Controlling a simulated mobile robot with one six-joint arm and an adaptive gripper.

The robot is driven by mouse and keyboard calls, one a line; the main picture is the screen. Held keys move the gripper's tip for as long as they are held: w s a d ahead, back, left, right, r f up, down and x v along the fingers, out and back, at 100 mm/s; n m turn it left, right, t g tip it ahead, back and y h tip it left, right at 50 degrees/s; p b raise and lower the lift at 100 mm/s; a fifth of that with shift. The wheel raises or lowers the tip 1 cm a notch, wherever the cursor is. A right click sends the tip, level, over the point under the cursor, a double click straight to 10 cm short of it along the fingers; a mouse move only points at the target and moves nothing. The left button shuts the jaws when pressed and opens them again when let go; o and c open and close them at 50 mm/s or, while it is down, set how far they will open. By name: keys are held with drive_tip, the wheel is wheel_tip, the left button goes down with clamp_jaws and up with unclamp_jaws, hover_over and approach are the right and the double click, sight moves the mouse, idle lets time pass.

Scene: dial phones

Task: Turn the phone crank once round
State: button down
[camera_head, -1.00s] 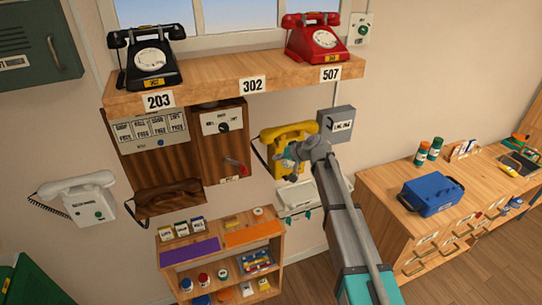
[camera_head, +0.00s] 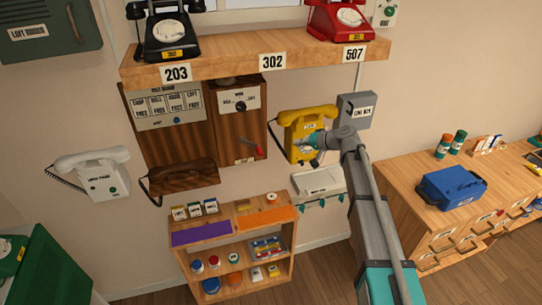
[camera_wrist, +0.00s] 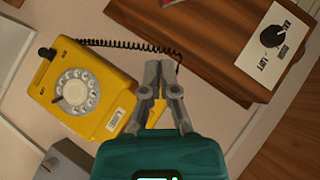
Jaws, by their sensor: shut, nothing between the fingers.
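The wooden wall box (camera_head: 243,120) with a dial plate carries a small crank with a red knob (camera_head: 258,152) low on its right front. In the wrist view the box (camera_wrist: 215,50) fills the upper right, and a bit of red (camera_wrist: 150,46) shows at the top edge, mostly cut off. My gripper (camera_head: 312,142) is in front of the yellow phone (camera_head: 300,122), right of the crank and apart from it. In the wrist view my gripper (camera_wrist: 162,80) has its fingers together and empty, just right of the yellow phone (camera_wrist: 85,90).
A wooden shelf (camera_head: 135,73) bearing a black and a red phone juts out above. A low bookcase (camera_head: 243,255) stands beneath.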

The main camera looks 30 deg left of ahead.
drive_tip(key=shift+d+f+g+y, duration=0.1)
drive_tip(key=shift+d+g+y, duration=0.05)
drive_tip(key=shift+g+y, duration=0.15)
drive_tip(key=b, duration=0.6)
approach(250, 144)
wheel_tip(250, 144, down, 4)
drive_tip(key=w, duration=0.2)
drive_tip(key=shift+s+a+f, duration=0.15)
drive_tip(key=shift+s+a, duration=0.45)
drive_tip(key=shift+s+a+f+b, duration=0.15)
drive_tip(key=shift+a+f+b, duration=0.05)
drive_tip(key=shift+b, duration=0.25)
